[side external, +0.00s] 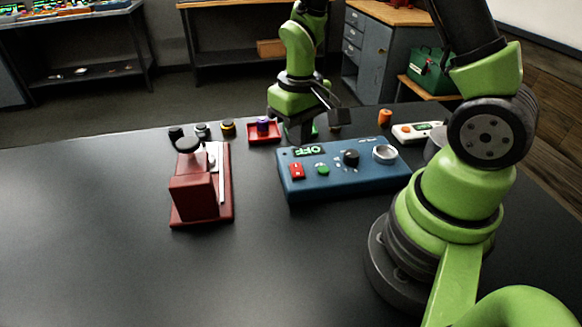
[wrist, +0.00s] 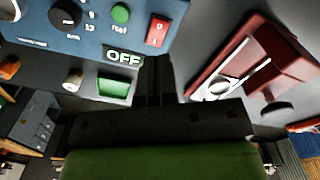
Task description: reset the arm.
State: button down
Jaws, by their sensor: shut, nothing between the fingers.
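My gripper (side external: 302,138) hangs just behind the blue control box (side external: 345,175) in the side external view. Its fingers are shut with nothing between them. In the wrist view the dark closed fingers (wrist: 158,78) point towards the box's edge, beside the display (wrist: 123,57) that reads OFF. The box carries a red switch (side external: 297,171), a green button (side external: 323,170), a black knob (side external: 351,158) and a silver ring (side external: 384,153). I cannot tell whether the fingertips touch anything.
A dark red fixture (side external: 192,198) stands left of the box. Behind it are several small knobs, and a red tray (side external: 264,139) with a purple piece. An orange cylinder (side external: 385,117) and a white device (side external: 417,132) sit at right. The table's front left is clear.

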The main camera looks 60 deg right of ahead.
jog(key=s+a+r+t+y, duration=0.1)
jog(key=s+a+r+t, duration=0.2)
jog(key=s+r, duration=0.3)
jog(key=s+a+r+m+t+y, duration=0.1)
jog(key=s+a+r+t, duration=0.2)
jog(key=r, duration=1)
jog(key=shift+s+a+r+t, duration=0.15)
jog(key=shift+s+a+t, duration=0.35)
jog(key=shift+s, duration=0.9)
jog(key=shift+d, duration=0.1)
